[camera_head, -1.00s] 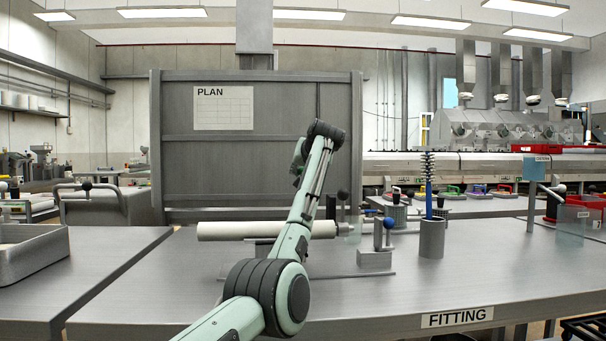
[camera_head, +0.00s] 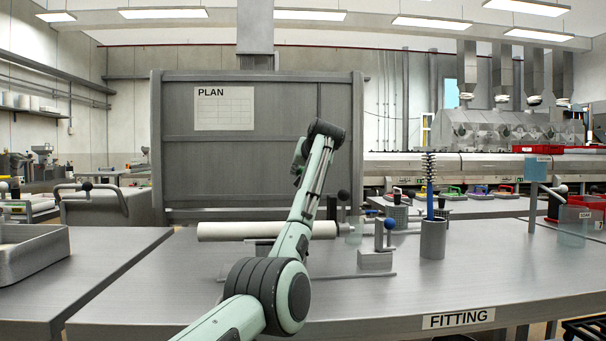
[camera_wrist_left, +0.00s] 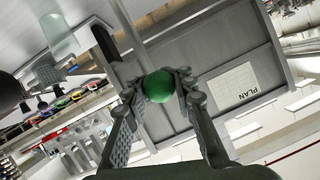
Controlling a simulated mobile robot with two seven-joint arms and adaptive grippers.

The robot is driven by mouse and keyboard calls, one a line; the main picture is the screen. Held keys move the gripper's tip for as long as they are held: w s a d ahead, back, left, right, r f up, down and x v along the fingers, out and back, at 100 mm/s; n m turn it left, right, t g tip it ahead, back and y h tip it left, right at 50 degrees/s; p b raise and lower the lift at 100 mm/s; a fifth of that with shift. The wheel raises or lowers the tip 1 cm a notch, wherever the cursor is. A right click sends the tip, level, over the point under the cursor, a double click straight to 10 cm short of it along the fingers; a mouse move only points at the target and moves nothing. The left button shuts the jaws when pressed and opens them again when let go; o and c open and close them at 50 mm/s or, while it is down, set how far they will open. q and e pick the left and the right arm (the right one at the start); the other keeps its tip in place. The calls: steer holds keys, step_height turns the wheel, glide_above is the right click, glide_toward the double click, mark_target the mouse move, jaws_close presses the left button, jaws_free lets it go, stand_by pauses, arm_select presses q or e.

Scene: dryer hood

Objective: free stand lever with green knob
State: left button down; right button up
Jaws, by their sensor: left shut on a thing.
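The green knob (camera_wrist_left: 159,86) is a round ball in the middle of the left wrist view. My left gripper (camera_wrist_left: 157,90) has a fingertip on each side of it and is shut on it. The rest of its lever is mostly hidden, and I cannot tell its angle. In the head view my left arm reaches in from below and hides the gripper and the green knob. My right gripper is in neither view.
A lever with a blue knob (camera_head: 390,224) and a grey cup with a blue brush (camera_head: 432,240) stand right of my arm. A white roller (camera_head: 222,231) lies behind it. A grey panel with a PLAN sheet (camera_head: 224,110) stands at the back.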

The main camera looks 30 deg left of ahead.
arm_select(q)
steer(key=shift+f, duration=0.3)
steer(key=c, duration=1.4)
jaws_free()
steer(key=shift+o, duration=0.9)
steer(key=shift+r, duration=0.2)
steer(key=shift+d, duration=0.1)
steer(key=v, duration=1.2)
